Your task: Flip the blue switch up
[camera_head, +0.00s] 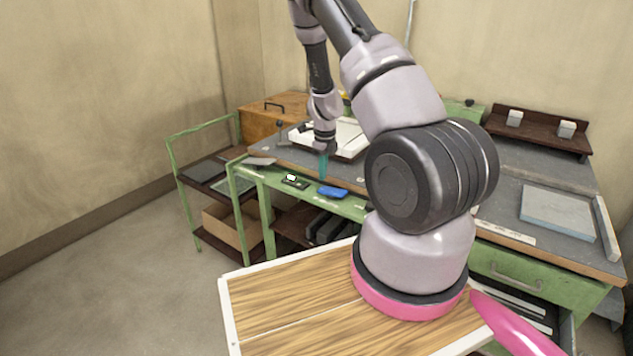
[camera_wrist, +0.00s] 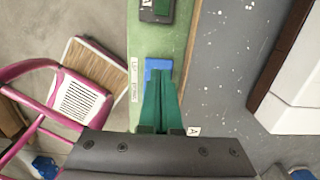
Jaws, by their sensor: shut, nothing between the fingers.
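The blue switch (camera_head: 333,192) sits on the front green strip of the bench in the head view. In the wrist view the blue switch (camera_wrist: 153,66) shows just beyond my fingertips, partly hidden by them. My gripper (camera_head: 323,176) points down with its teal fingers just left of the blue switch in the head view. In the wrist view my gripper (camera_wrist: 161,84) is shut and empty, with its tips overlapping the switch's near edge. I cannot tell whether they touch it, nor clearly which way the switch is tilted.
A black switch plate (camera_head: 296,184) with a light-coloured part is on the same strip, left of the blue switch. A white tray-like box (camera_head: 350,138) stands behind my gripper. A wooden box (camera_head: 262,122) is at the back left. A grey slab (camera_head: 557,212) lies at the right.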

